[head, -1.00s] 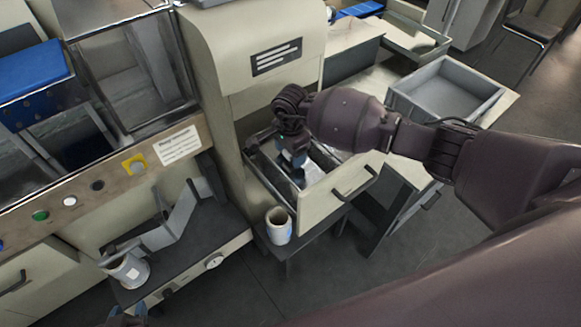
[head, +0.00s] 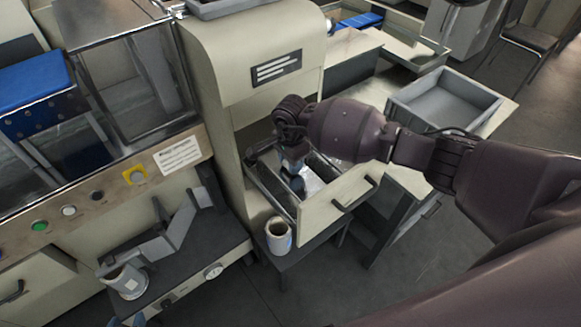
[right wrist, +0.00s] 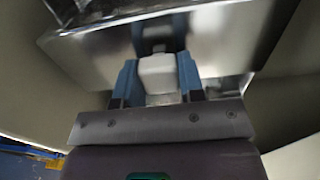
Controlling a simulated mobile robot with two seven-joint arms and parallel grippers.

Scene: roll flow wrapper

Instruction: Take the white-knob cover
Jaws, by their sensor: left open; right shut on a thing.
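My right gripper (head: 294,180) reaches down into the open drawer-like bin (head: 338,208) of the cream machine in the head view. In the right wrist view its blue fingers (right wrist: 158,80) are shut on a white knob, part of the white-knob cover (right wrist: 215,50), a shiny metal plate. In the head view a shiny surface (head: 314,182) shows beside the gripper inside the bin; I cannot tell if it is the cover. My left gripper (head: 126,322) shows only its blue fingertips at the bottom edge, apart and with nothing seen between them.
A pale cup (head: 278,236) stands just in front of the bin. Another cup (head: 127,280) stands on the dark shelf to the left, near a bent grey guide (head: 172,232). An empty grey tray (head: 442,98) lies to the right. The floor at front is clear.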

